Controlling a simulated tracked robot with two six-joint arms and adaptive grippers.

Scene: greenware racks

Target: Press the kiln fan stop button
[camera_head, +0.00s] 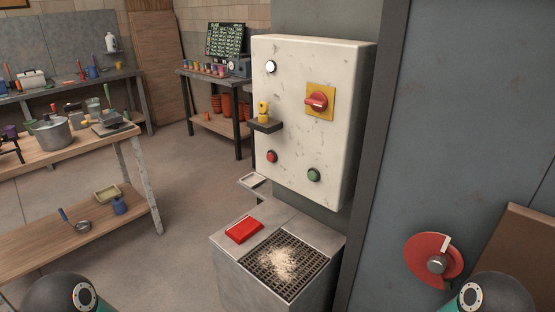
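A cream control box (300,110) is mounted on the wall in the middle of the head view. A small red button (271,157) sits low on its left side and a green button (313,175) low on its right. A round white button or lamp (271,67) is at the top left. A red rotary switch (316,102) on a yellow plate is at the upper right. No labels are readable, so I cannot tell which is the fan stop. Dark rounded parts of my arms show at both bottom corners; neither gripper is in view.
A small shelf (266,125) with a yellow object (263,111) juts from the box's left edge. Below stands a grey cabinet (230,264) with a grate (258,269) and a red tray (243,230). A red wheel (422,259) is on the right wall. Workbenches stand left.

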